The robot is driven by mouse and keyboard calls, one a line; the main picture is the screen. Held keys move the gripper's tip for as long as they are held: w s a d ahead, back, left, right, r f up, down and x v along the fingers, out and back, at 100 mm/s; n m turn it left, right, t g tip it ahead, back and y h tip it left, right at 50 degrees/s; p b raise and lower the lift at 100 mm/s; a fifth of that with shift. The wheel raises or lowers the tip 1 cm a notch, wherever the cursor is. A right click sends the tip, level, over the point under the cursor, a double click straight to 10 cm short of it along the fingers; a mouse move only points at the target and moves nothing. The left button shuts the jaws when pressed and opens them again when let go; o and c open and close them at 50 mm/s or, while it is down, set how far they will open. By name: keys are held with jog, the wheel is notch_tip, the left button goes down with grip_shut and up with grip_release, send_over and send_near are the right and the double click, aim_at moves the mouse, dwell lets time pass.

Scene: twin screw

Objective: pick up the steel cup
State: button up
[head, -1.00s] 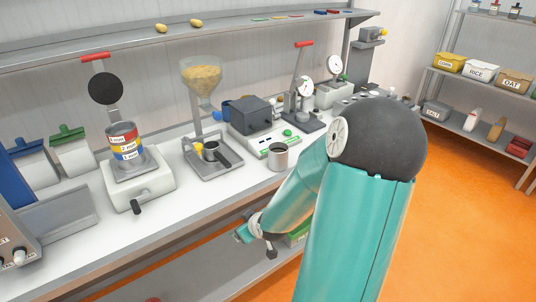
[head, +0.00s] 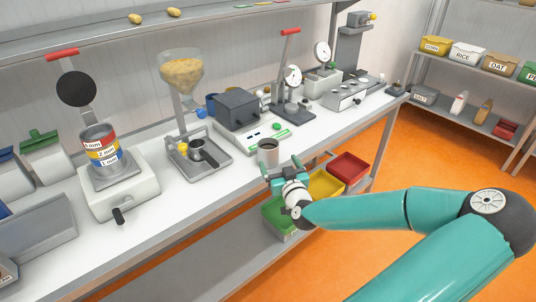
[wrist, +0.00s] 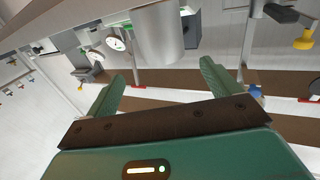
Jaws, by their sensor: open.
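The steel cup (head: 268,154) stands upright at the front edge of the white bench, in front of the balance. In the wrist view, which looks upside down, the steel cup (wrist: 160,38) shows as a grey cylinder just beyond the fingers. My gripper (head: 282,172) is open and empty, just in front of the cup on the near side of the bench edge. In the wrist view, my gripper (wrist: 164,82) has its two green fingers spread wide, with the cup between their directions but apart from them.
A digital balance (head: 256,133) with a dark box is behind the cup. A funnel stand (head: 206,160) with a dark handled cup is to the left. Green (head: 281,217), yellow (head: 326,187) and red (head: 348,168) bins sit below the bench edge, near my arm.

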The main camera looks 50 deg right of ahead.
aim_at(272, 152)
jog(key=x, duration=0.5)
jog(key=shift+w, duration=0.3)
jog(key=x, duration=0.4)
jog(key=shift+w+d, duration=0.15)
jog(key=shift+w, duration=0.15)
jog(key=c, duration=1.2)
jog(key=shift+r, duration=0.15)
